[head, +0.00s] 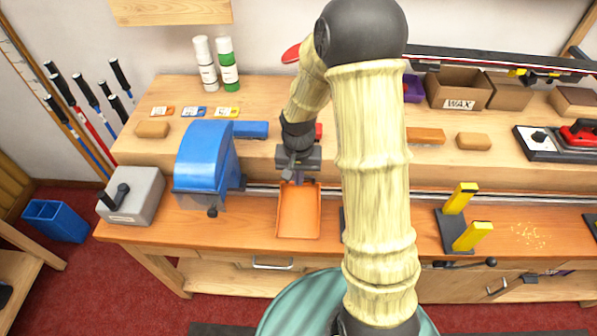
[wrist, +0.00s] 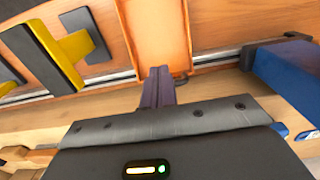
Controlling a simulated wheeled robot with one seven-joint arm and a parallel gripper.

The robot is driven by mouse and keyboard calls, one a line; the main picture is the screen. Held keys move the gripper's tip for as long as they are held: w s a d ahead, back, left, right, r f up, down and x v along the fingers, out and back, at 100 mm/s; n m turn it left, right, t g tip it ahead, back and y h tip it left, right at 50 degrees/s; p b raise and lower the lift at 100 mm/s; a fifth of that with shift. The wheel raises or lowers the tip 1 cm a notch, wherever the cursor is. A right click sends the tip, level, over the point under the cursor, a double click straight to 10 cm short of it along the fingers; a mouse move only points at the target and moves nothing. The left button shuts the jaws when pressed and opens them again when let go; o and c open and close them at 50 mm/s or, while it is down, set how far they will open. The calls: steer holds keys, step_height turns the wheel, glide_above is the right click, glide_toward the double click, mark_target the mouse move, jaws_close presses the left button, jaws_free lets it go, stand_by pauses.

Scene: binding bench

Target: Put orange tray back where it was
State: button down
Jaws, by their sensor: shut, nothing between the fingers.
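The orange tray (head: 299,222) lies flat on the lower front bench surface, between the blue-covered machine and my arm. It also shows in the wrist view (wrist: 158,30) at the top middle. My gripper (head: 298,180) is at the tray's back edge, with its fingers pointing down. In the wrist view the gripper fingers (wrist: 159,80) are together with nothing between them, close to the tray's near end. I cannot tell whether they touch the tray.
A blue-covered machine (head: 205,158) stands left of the tray. A vise with yellow jaws (head: 466,213) stands to the right. A metal rail runs along the bench behind the tray. Wax blocks, bottles (head: 228,65) and a WAX box (head: 458,90) stand on the raised back shelf.

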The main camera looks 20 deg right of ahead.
mark_target(299, 194)
step_height(299, 194, down, 7)
steer(key=shift+r+p, duration=0.2)
steer(key=shift+p, duration=0.15)
steer(key=w, duration=0.1)
steer(key=w+d+p, duration=0.1)
steer(key=w, duration=0.1)
steer(key=shift+f, duration=0.15)
steer(key=shift+w+f+p, duration=0.1)
steer(key=shift+w+p, duration=0.25)
steer(key=shift+w, duration=0.1)
steer(key=shift+w, duration=0.15)
